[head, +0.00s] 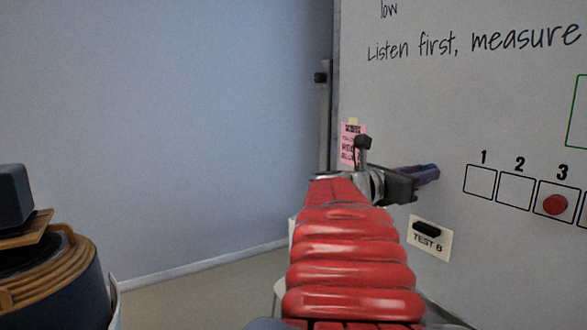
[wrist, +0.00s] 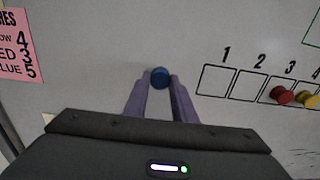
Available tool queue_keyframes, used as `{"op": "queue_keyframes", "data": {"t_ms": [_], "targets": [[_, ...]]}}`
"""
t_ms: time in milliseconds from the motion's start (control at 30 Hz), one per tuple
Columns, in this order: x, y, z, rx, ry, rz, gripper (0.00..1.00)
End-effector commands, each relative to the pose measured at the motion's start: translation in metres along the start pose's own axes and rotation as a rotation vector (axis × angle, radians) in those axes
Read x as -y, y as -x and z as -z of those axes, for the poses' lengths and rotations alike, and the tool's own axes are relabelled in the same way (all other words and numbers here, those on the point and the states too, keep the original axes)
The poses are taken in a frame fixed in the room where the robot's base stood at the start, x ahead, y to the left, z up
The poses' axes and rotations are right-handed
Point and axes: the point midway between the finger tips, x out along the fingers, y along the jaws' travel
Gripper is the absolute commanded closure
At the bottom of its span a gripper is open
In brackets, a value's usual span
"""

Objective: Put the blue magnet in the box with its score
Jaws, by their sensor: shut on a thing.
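The blue magnet (wrist: 160,77) is between the purple fingertips of my gripper (wrist: 160,86) in the wrist view. The gripper is shut on it in front of the whiteboard, left of box 1 (wrist: 216,80). I cannot tell whether the magnet touches the board. In the head view my gripper (head: 432,174) is side-on at the board and the blue magnet cannot be made out. A pink note (wrist: 18,45) at the left, partly cut off, shows a 4, "ED 3" and "LUE 5". No box numbered 5 is in view.
A red magnet (wrist: 282,95) sits in box 3, and a yellow magnet (wrist: 308,98) is at box 4. Box 2 (wrist: 249,86) is empty. A "TEST 8" card (head: 429,240) with a black piece hangs below my gripper. A coiled cable (head: 60,275) is at lower left.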

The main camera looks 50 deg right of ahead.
Motion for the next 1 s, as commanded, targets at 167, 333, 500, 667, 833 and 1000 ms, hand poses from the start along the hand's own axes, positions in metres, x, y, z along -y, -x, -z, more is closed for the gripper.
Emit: {"op": "queue_keyframes", "data": {"t_ms": [167,333,500,667,833,1000], "targets": [[0.000,0.004,0.000,0.000,0.000,0.000,0.93],[0.000,0.007,0.001,-0.001,0.001,0.000,0.93],[0.000,0.011,0.001,-0.001,0.001,0.000,0.93],[0.000,0.014,0.001,-0.001,0.001,0.000,0.93],[0.000,0.018,0.000,0.000,0.000,0.001,0.93],[0.000,0.021,0.000,0.000,0.000,0.000,0.93]]}}
